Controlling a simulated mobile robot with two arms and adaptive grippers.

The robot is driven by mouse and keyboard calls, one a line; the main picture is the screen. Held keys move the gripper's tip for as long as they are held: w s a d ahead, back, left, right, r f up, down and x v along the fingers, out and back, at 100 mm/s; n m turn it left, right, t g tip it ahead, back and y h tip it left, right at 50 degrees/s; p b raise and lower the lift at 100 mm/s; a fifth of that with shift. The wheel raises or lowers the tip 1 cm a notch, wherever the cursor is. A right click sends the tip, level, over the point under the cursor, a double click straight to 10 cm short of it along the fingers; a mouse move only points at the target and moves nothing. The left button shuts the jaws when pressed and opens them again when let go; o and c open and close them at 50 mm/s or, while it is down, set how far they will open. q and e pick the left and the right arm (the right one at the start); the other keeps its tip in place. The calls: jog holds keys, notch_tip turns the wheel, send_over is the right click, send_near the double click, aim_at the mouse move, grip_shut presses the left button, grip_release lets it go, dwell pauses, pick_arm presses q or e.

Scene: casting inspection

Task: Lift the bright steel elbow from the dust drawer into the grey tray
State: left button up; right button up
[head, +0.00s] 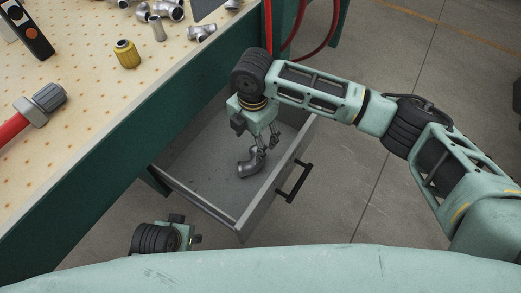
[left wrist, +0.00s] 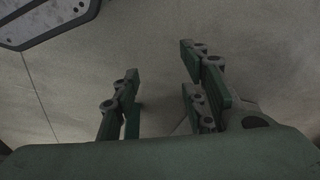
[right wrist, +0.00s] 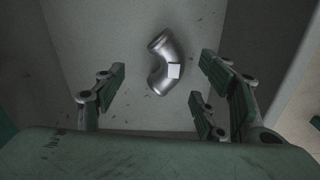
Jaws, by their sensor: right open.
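The bright steel elbow (head: 250,164) lies on the floor of the open grey dust drawer (head: 205,158). In the right wrist view the elbow (right wrist: 168,62) is a curved shiny pipe with a small white patch, lying ahead of and between my fingers. My right gripper (head: 267,146) is above the drawer, close over the elbow, open and empty; its spread fingers also show in the right wrist view (right wrist: 160,95). My left gripper (left wrist: 158,90) is open with nothing between its fingers, over bare floor. I cannot make out a grey tray for certain.
A perforated workbench top (head: 90,110) holds a yellow fitting (head: 127,54), a red-handled tool (head: 35,112) and several metal pipe fittings at the back. The drawer has a black handle (head: 294,181). A dark flat plate (head: 206,8) lies at the bench's far edge. Open concrete floor lies right.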

aim_at(252, 158)
jog(key=s+f, duration=0.1)
jog(key=f, duration=0.2)
jog(key=shift+s+a+n+b, duration=0.1)
jog(key=shift+s+n+b, duration=0.2)
jog(key=shift+s+n, duration=0.1)
notch_tip(252, 158, down, 6)
jog(key=shift+r+b, duration=0.2)
jog(key=shift+b, duration=0.65)
pick_arm(q)
notch_tip(252, 158, up, 8)
jog(key=shift+s, duration=0.3)
pick_arm(e)
jog(key=shift+c, duration=0.2)
grip_shut()
jog(key=shift+a+r, duration=0.1)
